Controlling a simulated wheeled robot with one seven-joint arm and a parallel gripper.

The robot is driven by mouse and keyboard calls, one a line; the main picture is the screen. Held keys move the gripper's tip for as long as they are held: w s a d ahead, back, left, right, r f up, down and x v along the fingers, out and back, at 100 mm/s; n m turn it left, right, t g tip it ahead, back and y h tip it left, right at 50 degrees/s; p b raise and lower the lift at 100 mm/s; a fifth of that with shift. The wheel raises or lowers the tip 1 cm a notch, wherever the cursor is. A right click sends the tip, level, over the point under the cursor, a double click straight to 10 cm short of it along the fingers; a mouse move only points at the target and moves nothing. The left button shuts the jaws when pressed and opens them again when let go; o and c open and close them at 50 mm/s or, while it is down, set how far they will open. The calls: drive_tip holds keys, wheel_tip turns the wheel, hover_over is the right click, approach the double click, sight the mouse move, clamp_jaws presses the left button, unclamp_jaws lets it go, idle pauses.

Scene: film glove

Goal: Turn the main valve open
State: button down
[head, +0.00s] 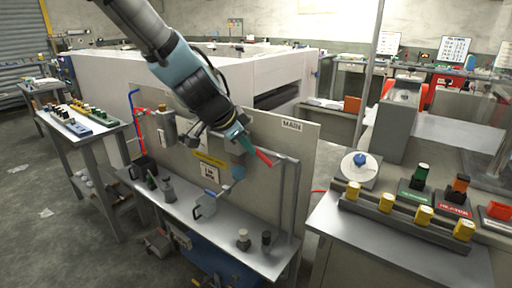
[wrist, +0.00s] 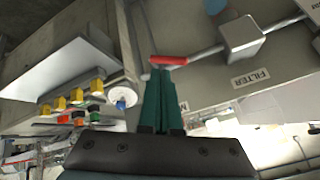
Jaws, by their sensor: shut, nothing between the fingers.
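The main valve's red lever (head: 264,158) shows on the upright board, below and left of the MAIN label (head: 291,126). In the wrist view the red lever (wrist: 169,60) lies roughly in line with a grey pipe (wrist: 207,52) that runs to a grey box-shaped fitting (wrist: 241,38). My gripper (head: 246,149) is shut and empty, with its green fingers just left of the lever. In the wrist view the fingertips (wrist: 160,72) reach the lever's lower edge; I cannot tell whether they touch it. The valve body is partly hidden behind my gripper.
A grey bench (head: 182,207) below the board holds a jug (head: 205,207) and several small items. A second bench (head: 335,224) at right carries yellow-capped pieces (head: 423,216) and a white disc with a blue knob (head: 360,162). A thin post (head: 369,75) stands behind it.

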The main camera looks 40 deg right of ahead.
sight(261, 157)
drive_tip(key=shift+w+d+f+p, duration=0.35)
drive_tip(key=shift+d+f, duration=0.35)
drive_tip(key=shift+d, duration=0.1)
drive_tip(key=shift+w+d+f+p, duration=0.3)
drive_tip(key=shift+w+d+f, duration=0.1)
drive_tip(key=shift+d+f, duration=0.3)
drive_tip(key=shift+w+d+f+p, duration=0.35)
drive_tip(key=shift+d+f, duration=0.3)
drive_tip(key=shift+d, duration=0.2)
drive_tip(key=shift+w, duration=0.1)
drive_tip(key=shift+w+a+f+g+b, duration=0.15)
drive_tip(key=shift+g+b, duration=0.15)
drive_tip(key=shift+b, duration=0.35)
drive_tip(key=shift+w+f+n+b, duration=0.15)
drive_tip(key=shift+n+b, duration=0.15)
drive_tip(key=shift+b, duration=0.3)
drive_tip(key=f+g+b, duration=0.1)
drive_tip(key=g+b, duration=0.1)
drive_tip(key=b, duration=0.1)
drive_tip(key=w+f+n+g+h+b, duration=0.1)
drive_tip(key=g+b, duration=0.1)
drive_tip(key=b, duration=0.2)
drive_tip(key=shift+w+a+n, duration=0.2)
drive_tip(key=shift+w+n, duration=0.05)
drive_tip(key=shift+n, duration=0.05)
drive_tip(key=shift+h+b, duration=0.3)
drive_tip(key=shift+b, duration=0.05)
drive_tip(key=shift+r, duration=0.1)
